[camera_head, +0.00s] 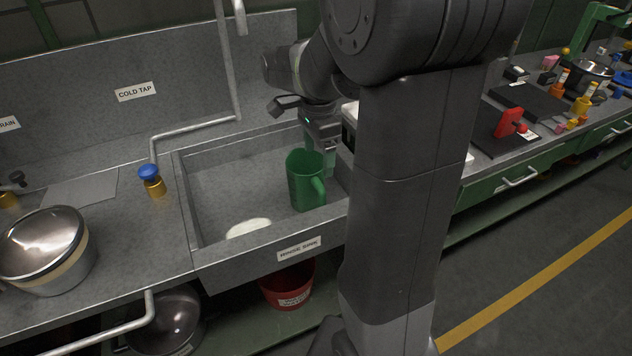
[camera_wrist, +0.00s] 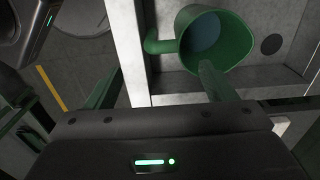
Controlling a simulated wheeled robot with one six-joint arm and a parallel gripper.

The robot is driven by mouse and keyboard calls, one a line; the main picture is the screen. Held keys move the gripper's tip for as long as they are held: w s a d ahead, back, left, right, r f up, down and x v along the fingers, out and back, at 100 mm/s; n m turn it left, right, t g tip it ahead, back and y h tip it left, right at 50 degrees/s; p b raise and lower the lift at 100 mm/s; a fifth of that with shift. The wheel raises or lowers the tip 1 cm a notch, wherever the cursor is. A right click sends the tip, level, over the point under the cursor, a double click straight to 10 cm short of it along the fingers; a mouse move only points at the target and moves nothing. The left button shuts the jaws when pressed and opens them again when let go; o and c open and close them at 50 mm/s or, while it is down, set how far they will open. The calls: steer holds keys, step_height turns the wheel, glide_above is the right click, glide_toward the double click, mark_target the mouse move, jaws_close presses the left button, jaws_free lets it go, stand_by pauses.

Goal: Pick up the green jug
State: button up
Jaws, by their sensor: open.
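The green jug (camera_head: 307,188) stands upright in the grey rinse sink, near its right end, with its handle toward the right front. In the wrist view the jug (camera_wrist: 240,50) shows its open mouth, and its handle sticks out to the left. The handle lies beyond the gap between the fingertips. The right finger overlaps the jug's rim; I cannot tell whether they touch.
The sink's front wall (camera_head: 270,252) and right wall stand close to the jug. A pale disc (camera_head: 249,228) lies on the sink floor. A blue-topped tap (camera_head: 150,180) with a bent pipe is left of the sink. A lidded pot (camera_head: 44,245) stands on the left counter.

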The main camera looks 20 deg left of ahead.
mark_target(318, 183)
step_height(318, 183, down, 11)
steer(key=shift+r, duration=0.3)
steer(key=c, duration=1.4)
